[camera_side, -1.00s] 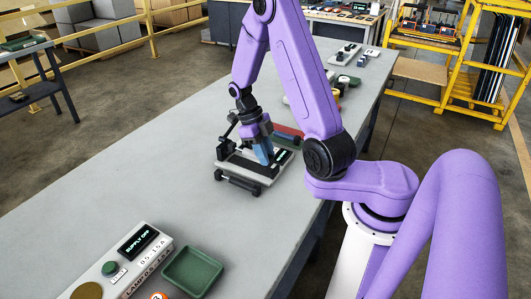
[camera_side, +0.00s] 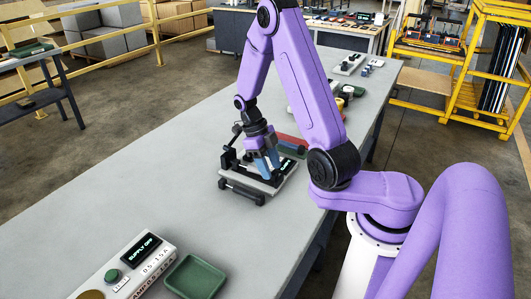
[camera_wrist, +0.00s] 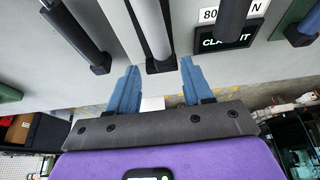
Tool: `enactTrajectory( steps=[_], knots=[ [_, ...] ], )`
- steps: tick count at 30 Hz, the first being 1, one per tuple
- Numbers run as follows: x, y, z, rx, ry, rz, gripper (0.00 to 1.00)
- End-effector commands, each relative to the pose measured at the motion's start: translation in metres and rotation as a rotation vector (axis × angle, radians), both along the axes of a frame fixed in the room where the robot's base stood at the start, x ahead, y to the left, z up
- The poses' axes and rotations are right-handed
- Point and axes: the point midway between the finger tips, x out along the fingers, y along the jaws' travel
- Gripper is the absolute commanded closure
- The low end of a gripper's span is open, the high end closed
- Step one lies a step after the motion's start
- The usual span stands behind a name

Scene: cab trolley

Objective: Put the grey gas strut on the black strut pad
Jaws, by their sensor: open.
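My gripper (camera_side: 268,163) is low over a pale fixture on the bench, in the side view. Its two blue fingers stand apart in the wrist view (camera_wrist: 158,88), with nothing gripped between them. A light grey rod, which looks like the grey gas strut (camera_wrist: 150,28), points between the fingertips and ends in a black block (camera_wrist: 160,65). I cannot tell how far below the fingertips it lies. Thick black bars lie on its left (camera_wrist: 76,34) and right (camera_wrist: 229,18). The black strut pad cannot be told apart for certain; in the side view the fingers partly hide the fixture's top.
A small display (camera_wrist: 224,38) sits right of the rod. A red bar (camera_side: 292,141) lies behind the fixture. A supply box (camera_side: 128,268) and an empty green tray (camera_side: 195,277) stand in the foreground. Several small items are farther back.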

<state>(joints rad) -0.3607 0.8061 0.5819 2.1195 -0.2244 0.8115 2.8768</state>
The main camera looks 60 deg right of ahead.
Motion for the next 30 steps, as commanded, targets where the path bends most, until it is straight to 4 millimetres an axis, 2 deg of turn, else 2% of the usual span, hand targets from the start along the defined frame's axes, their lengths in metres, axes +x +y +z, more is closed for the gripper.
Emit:
enactTrajectory(
  steps=[5,12,18,26,30],
  knots=[
    [0.007,-0.001,0.021,-0.004,-0.007,-0.001,0.5],
    [0.025,-0.001,0.068,-0.003,-0.007,-0.001,0.5],
    [0.039,-0.001,0.1,-0.002,-0.005,0.001,0.5],
    [0.046,0.001,0.119,0.004,-0.002,0.012,0.5],
    [0.051,0.01,0.123,0.036,-0.015,0.139,0.5]
  ],
)
